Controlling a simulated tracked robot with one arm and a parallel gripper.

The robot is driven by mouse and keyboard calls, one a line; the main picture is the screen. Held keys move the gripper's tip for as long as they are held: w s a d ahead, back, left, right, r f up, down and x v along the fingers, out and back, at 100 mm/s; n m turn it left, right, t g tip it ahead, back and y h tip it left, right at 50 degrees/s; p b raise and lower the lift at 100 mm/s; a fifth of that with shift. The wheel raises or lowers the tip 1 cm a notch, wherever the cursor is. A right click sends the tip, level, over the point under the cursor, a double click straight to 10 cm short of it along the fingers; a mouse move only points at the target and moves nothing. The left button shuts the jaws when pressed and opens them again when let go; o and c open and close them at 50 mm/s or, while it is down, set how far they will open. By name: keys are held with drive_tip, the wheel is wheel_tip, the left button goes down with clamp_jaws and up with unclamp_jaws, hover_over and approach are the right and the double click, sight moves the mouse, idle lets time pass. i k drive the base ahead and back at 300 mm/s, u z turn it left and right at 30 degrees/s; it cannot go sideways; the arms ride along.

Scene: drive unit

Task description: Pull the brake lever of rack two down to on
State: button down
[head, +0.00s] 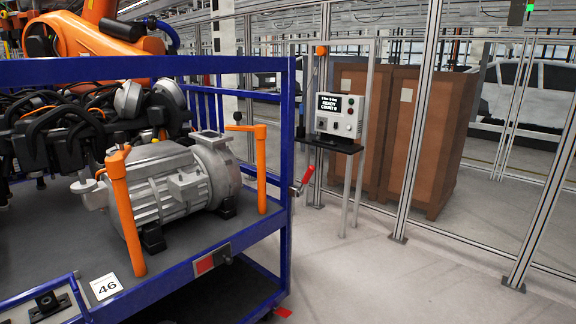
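A blue rack (289,120) with a grey deck fills the left of the head view. A small lever with a red handle (308,174) shows at the right side of the rack's corner post. Its red handle slants up and to the right from a grey pivot (296,190). I cannot read any on or off marking by it. The rack bears a white label (106,287) reading 46; no rack number two is legible. My gripper is not in view, and nothing is seen touching the lever.
The rack carries a grey motor (175,185) between orange posts (126,215), with black parts behind. A control box (339,115) on a stand is beyond the lever. Fence posts (420,120) and brown crates (425,130) stand behind. Grey floor (400,285) is clear at right.

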sight(311, 169)
drive_tip(key=z, duration=0.05)
drive_tip(key=i, duration=2.65)
drive_tip(key=z, duration=0.25)
